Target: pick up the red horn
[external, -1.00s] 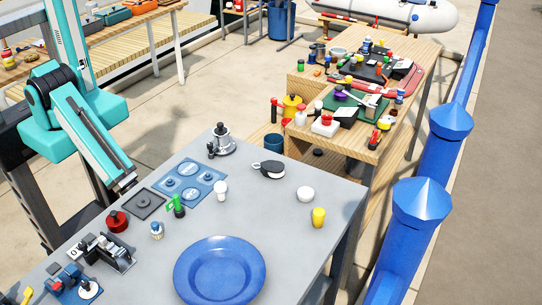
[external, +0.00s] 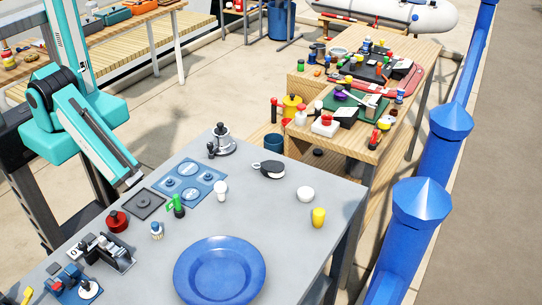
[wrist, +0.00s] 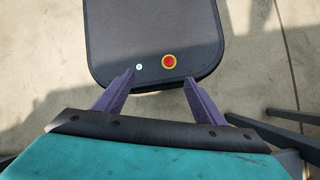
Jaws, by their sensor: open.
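My gripper (wrist: 159,80) is open and empty in the wrist view, its two purple fingers spread apart. In the external view my teal arm is at the left, by the edge of the grey table (external: 275,215); I cannot make out the fingers there. No red horn can be told for certain. None shows between my fingers.
The wooden table (external: 368,152) behind is crowded. Blue posts (external: 420,210) stand at the right.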

